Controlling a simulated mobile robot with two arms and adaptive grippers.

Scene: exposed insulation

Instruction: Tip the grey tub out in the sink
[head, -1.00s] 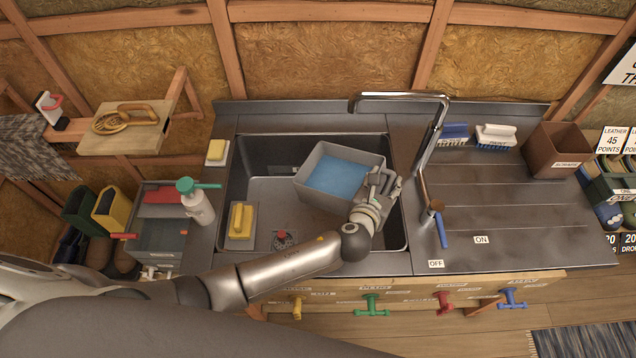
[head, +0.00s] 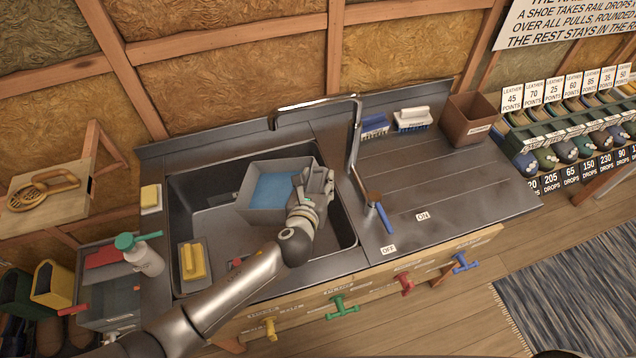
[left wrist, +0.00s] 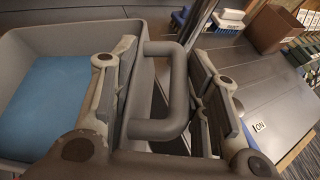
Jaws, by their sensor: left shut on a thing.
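The grey tub (head: 243,207) is in the sink (head: 190,222), roughly level, with blue water (head: 275,188) in it. My left gripper (head: 312,190) is at the tub's right side, shut on its handle. In the left wrist view the grey loop handle (left wrist: 172,100) stands between the fingers of my left gripper (left wrist: 160,85). The tub's rim and the blue water (left wrist: 45,105) show at the left there. I cannot tell whether the tub's underside touches the sink floor. My right gripper is not in view.
The tap (head: 352,140) rises behind the sink's right side, its spout over the back of the sink. A yellow sponge (head: 192,262) sits in the sink's front left. A soap bottle (head: 143,258) stands left of the sink. The right-hand drainer (head: 440,185) is mostly clear.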

